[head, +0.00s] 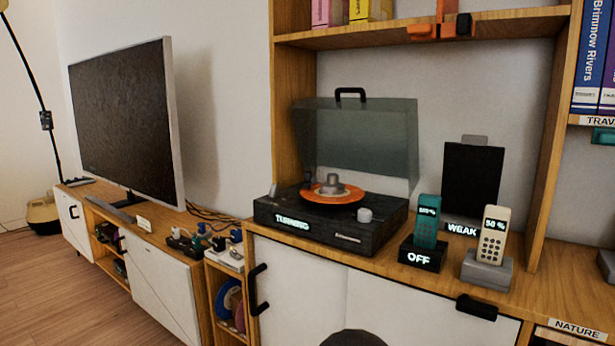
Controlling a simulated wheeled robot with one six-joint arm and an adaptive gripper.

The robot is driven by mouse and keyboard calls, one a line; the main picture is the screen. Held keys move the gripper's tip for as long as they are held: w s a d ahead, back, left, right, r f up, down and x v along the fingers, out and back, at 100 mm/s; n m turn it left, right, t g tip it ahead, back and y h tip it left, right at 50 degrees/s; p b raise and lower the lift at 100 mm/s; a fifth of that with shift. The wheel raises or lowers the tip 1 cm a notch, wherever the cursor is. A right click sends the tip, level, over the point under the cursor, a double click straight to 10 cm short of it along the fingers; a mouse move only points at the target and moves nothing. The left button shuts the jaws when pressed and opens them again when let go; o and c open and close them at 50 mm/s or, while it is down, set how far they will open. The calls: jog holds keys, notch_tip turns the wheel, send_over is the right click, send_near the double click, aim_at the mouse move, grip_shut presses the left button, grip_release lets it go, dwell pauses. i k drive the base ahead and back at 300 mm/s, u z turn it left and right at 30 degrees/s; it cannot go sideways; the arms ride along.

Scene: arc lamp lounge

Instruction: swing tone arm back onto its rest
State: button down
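A dark record player (330,232) stands on the wooden cabinet, its front display reading "TURNING". Its tinted lid (360,135) is raised, with a black handle on top. A thin dark upright piece (307,172) stands at the back left of the deck. I cannot tell whether it belongs to the tone arm, and the tone arm's position is not clear. A pale round knob (365,215) sits at the front right. My gripper is not in view.
Two handsets, teal (426,222) and cream (493,236), stand in bases right of the player, near a dark panel (472,180). A shelf (340,38) runs above the lid. A television (125,120) stands at left. Black handles project from the cabinet front.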

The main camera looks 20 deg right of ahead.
aim_at(308, 175)
jog(key=z, duration=0.05)
jog(key=k, duration=0.6)
jog(key=u, duration=0.45)
jog(key=i, duration=1)
jog(key=z, duration=0.65)
